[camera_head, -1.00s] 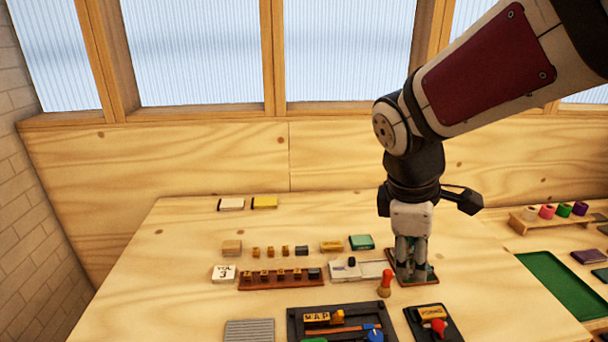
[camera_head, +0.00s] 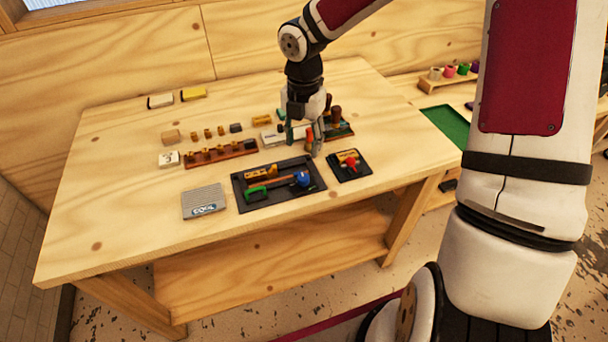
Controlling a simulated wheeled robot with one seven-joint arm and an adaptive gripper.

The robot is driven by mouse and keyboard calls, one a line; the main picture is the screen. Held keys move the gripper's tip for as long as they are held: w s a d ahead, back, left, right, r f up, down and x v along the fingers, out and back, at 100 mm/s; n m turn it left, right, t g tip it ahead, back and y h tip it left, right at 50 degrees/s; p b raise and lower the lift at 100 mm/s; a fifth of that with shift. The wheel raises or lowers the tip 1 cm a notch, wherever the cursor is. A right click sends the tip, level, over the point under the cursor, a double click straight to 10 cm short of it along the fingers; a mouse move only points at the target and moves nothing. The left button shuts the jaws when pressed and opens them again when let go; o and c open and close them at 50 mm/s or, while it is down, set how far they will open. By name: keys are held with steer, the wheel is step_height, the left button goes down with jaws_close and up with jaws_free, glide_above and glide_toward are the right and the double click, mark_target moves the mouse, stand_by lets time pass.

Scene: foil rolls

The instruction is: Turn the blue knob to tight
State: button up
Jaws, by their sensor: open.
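The blue knob (camera_head: 302,178) sits at the right side of a black tray (camera_head: 240,182) near the front middle of the table. Its pointer and any markings are too small to read. My gripper (camera_head: 304,146) points down, open, above the table behind the knob and apart from it. I see nothing held between its fingers. An orange-red peg-like piece (camera_head: 310,138) shows close beside the fingers; I cannot tell whether they touch.
A smaller black panel with a red knob (camera_head: 350,163) lies right of the tray. The tray also holds a green piece (camera_head: 256,194) and an orange bar. A grey ribbed pad (camera_head: 204,201) lies left. The table's front is clear.

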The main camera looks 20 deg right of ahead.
mark_target(303, 177)
step_height(303, 177, down, 12)
steer(key=shift+f, duration=0.2)
stand_by(0.4)
jaws_close()
